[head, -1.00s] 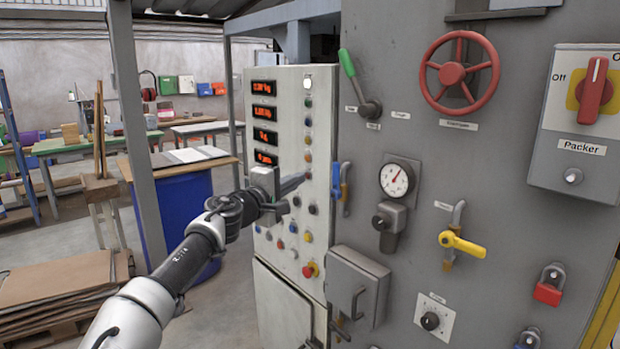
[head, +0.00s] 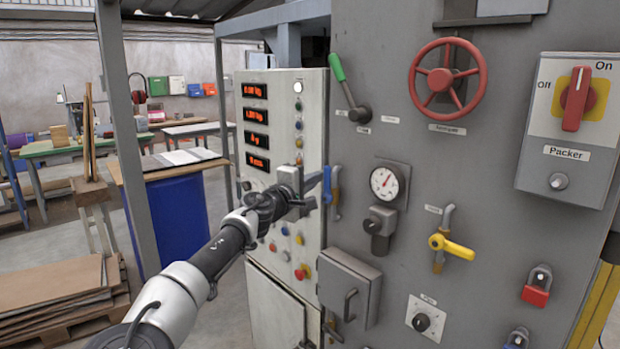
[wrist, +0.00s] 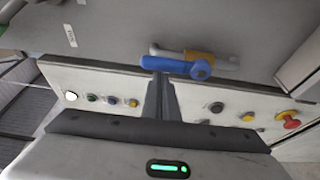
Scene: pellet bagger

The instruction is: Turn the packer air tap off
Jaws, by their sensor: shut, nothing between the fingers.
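A tap with a blue lever (head: 327,184) sits on the left part of the grey panel. In the wrist view its blue lever (wrist: 175,66) lies roughly along its grey pipe, over a brass body. A second tap has a yellow lever (head: 452,246) pointing right, across its pipe. The label above it is too small to read, so I cannot tell which is the packer air tap. My gripper (head: 316,181) is shut and empty. In the wrist view its fingertips (wrist: 160,77) are close to the blue lever's free end; I cannot tell whether they touch.
The Packer switch (head: 577,98) is at the right, with a red handwheel (head: 448,80), a gauge (head: 385,183) and a green-handled lever (head: 347,88) on the panel. A white control cabinet (head: 310,150) with buttons stands beside my gripper. A grey box (head: 345,290) juts out below.

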